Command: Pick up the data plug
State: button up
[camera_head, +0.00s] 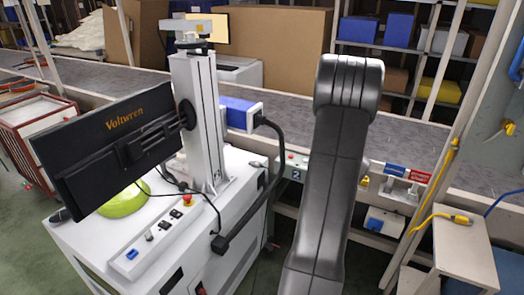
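A yellow plug (462,219) on a yellow cable lies on top of a small light wooden stand (470,250) at the lower right; it looks like the data plug, but no label on it is readable. My gripper is not in view. Only a dark grey link of my arm shows, rising through the middle of the picture. I cannot tell where my gripper is relative to the plug.
A white machine cabinet (140,245) carries a black monitor (112,142) and a grey column (197,110) at left. A grey conveyor (300,98) runs behind. A post (425,185) stands left of the wooden stand. A blue cable (503,201) hangs at the right edge.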

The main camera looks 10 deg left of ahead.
aim_at(257, 165)
jog(key=i+l+u, duration=0.1)
jog(key=i, duration=1.6)
jog(key=i+u, duration=0.1)
jog(key=u, duration=0.7)
jog(key=i+l+u, duration=0.15)
jog(key=u, duration=0.25)
